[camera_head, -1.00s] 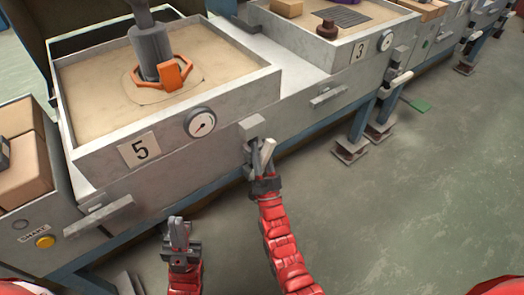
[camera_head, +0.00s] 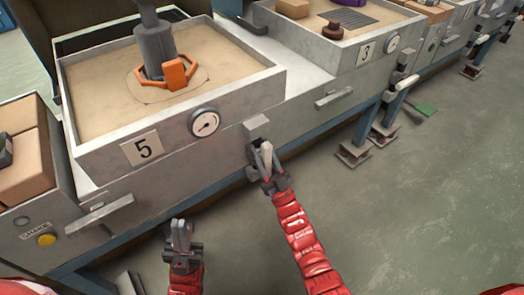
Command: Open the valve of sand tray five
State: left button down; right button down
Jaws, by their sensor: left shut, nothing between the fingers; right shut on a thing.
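Sand tray five (camera_head: 240,95) stands at the left, with a "5" label (camera_head: 142,148) and a round gauge (camera_head: 204,122) on its front. Its valve (camera_head: 257,130) is a grey block below and right of the gauge. The pale valve lever (camera_head: 266,150) slopes down from it, partly hidden by my gripper. My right gripper (camera_head: 265,163) is shut on the lever. My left gripper (camera_head: 181,230) is shut and empty, in front of the bench and apart from it.
An orange-collared grey post (camera_head: 155,50) stands in the sand of tray five. Tray three (camera_head: 340,50) is further right, with its own pale valve lever (camera_head: 407,82). A yellow button (camera_head: 46,240) marked "SHAKE" is at the lower left.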

jog(key=c, duration=0.6)
grip_release()
jog(key=shift+c, duration=0.2)
jog(key=p+v, duration=0.2)
jog(key=v, duration=0.6)
jog(key=shift+s+d+f, duration=0.2)
jog(key=shift+s+f, duration=0.05)
jog(key=b, duration=0.1)
send_near(269, 167)
jog(key=v, duration=0.2)
jog(key=shift+s+d+f, duration=0.15)
jog(key=shift+s, duration=0.05)
